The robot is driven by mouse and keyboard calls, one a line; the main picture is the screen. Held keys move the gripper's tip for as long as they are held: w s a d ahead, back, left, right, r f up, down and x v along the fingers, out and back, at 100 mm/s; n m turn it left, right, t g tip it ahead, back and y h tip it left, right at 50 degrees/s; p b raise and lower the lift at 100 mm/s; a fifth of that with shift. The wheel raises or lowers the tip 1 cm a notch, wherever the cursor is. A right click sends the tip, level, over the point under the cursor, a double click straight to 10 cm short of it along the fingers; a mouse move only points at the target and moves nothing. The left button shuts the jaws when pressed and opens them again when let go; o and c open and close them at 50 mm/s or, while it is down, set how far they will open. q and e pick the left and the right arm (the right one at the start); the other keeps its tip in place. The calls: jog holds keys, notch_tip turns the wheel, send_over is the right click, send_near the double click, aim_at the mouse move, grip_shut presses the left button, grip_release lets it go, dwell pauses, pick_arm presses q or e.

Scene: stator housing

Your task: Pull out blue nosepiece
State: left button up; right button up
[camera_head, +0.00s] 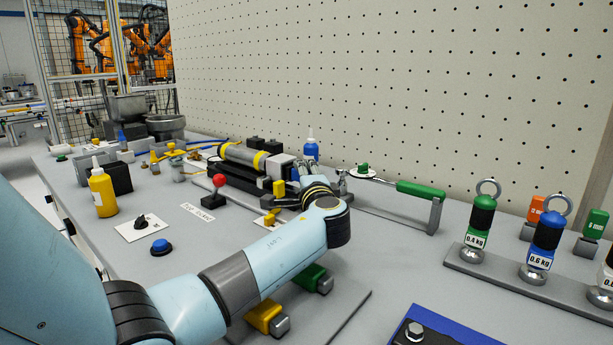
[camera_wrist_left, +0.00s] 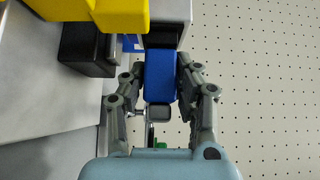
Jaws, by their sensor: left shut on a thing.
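The blue nosepiece (camera_wrist_left: 160,82) shows in the left wrist view as a blue block at the end of a grey holder (camera_wrist_left: 168,14). My left gripper (camera_wrist_left: 161,72) is shut on it, with one finger on each side. The nosepiece's far end meets or lies close to the grey holder; I cannot tell how much of it is inside. In the head view my left gripper reaches the grey and yellow device (camera_head: 243,155) at the back of the table. My own wrist hides the nosepiece there. My right gripper is not in view.
A blue bottle (camera_head: 311,149) stands behind the device. A green-handled tool (camera_head: 420,189) is to its right, with ring-topped weights (camera_head: 547,240) farther right. A red-knobbed lever (camera_head: 219,182) and a yellow bottle (camera_head: 102,192) are at left. A perforated wall (camera_head: 400,80) rises behind.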

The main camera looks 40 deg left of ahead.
pick_arm(q)
jog(key=shift+d, duration=0.3)
grip_shut()
jog(key=shift+w+d, duration=0.15)
jog(key=shift+d, duration=0.85)
jog(key=shift+d+b, duration=0.35)
jog(key=d, duration=0.1)
jog(key=d+b, duration=0.1)
jog(key=d, duration=0.2)
jog(key=shift+w+d, duration=0.25)
jog(key=shift+w, duration=0.05)
jog(key=shift+d, duration=0.55)
